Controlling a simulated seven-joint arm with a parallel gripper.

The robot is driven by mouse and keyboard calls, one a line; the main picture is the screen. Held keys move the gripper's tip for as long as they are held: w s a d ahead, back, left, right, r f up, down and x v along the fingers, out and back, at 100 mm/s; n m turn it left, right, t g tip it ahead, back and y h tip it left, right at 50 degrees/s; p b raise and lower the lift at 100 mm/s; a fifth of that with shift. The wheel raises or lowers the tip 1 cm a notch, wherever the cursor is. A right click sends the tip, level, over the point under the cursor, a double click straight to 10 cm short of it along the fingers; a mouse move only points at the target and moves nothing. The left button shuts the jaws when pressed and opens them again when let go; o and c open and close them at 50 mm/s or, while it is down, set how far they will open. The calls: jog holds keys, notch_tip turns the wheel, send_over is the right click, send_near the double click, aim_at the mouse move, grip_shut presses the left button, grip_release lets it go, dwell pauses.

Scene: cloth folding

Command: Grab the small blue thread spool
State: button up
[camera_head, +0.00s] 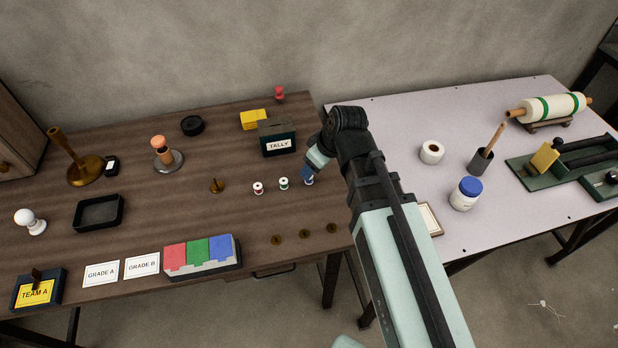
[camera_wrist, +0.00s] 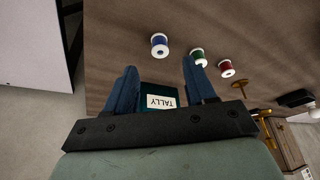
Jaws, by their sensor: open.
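The small blue thread spool (camera_wrist: 159,44) has white ends. It stands on the brown table beyond my open fingers in the wrist view, roughly in line with the gap between them and apart from them. In the head view the blue spool (camera_head: 309,182) is mostly hidden behind my gripper (camera_head: 307,171), with only a small part showing just below the fingertips. My gripper (camera_wrist: 159,66) is open, with nothing between its fingers.
A green spool (camera_head: 283,183) and a red spool (camera_head: 258,187) stand in a row left of the blue one. The dark TALLY box (camera_head: 279,145) is close behind. Flat round discs (camera_head: 304,234) lie in front. The white table (camera_head: 395,115) adjoins at right.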

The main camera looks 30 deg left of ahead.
jog(key=shift+x, duration=2.4)
jog(key=shift+s+d, duration=0.1)
grip_shut()
